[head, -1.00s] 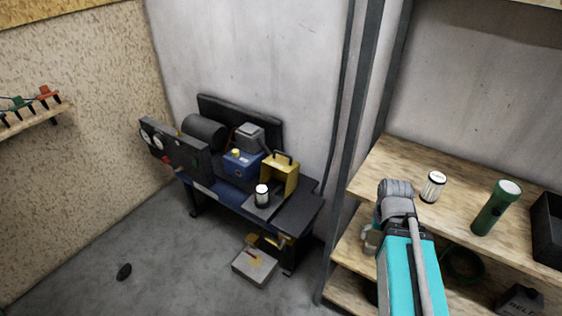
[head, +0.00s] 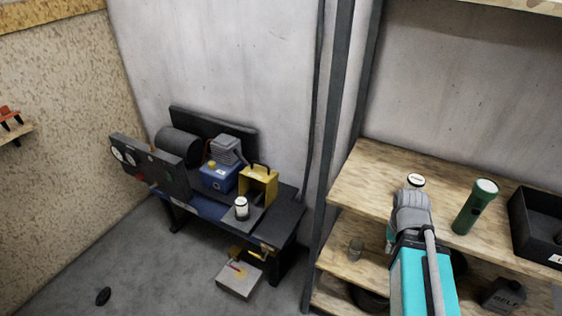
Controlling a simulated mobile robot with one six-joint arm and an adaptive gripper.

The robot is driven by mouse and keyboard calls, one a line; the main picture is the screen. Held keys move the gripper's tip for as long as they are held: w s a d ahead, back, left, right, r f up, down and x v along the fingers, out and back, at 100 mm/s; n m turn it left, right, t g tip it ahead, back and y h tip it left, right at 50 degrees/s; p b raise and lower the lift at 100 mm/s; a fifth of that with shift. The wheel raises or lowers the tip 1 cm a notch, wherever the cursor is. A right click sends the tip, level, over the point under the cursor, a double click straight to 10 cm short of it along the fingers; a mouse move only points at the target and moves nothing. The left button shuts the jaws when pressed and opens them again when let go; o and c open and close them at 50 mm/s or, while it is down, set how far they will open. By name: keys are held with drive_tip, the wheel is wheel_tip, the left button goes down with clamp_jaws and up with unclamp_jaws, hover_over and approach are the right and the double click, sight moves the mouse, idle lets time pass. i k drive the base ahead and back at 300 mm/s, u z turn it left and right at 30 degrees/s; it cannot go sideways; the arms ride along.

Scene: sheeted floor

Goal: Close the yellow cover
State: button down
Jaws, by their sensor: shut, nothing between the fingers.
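The yellow cover (head: 271,183) is a boxy shell with a dark handle on top. It stands on the dark machine bench, and its hollow side appears to face left and forward. A white canister with a dark band (head: 241,208) stands upright on a plate just in front of the cover, outside it. My teal arm with its grey joint is at the lower right, over the wooden shelf and well apart from the cover. I cannot see my gripper's fingers.
The machine bench (head: 285,212) holds a blue engine (head: 219,178) and a dark panel (head: 150,168). A grey box (head: 239,281) sits on the floor. A metal post (head: 333,130) separates the bench from the wooden shelf (head: 370,182), which carries a green flashlight (head: 474,208) and black bin (head: 540,225).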

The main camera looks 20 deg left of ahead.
sight(261, 178)
drive_tip(key=z, duration=0.85)
drive_tip(key=k, duration=0.95)
drive_tip(key=u, duration=1.1)
drive_tip(key=i, duration=0.45)
drive_tip(key=u, duration=0.05)
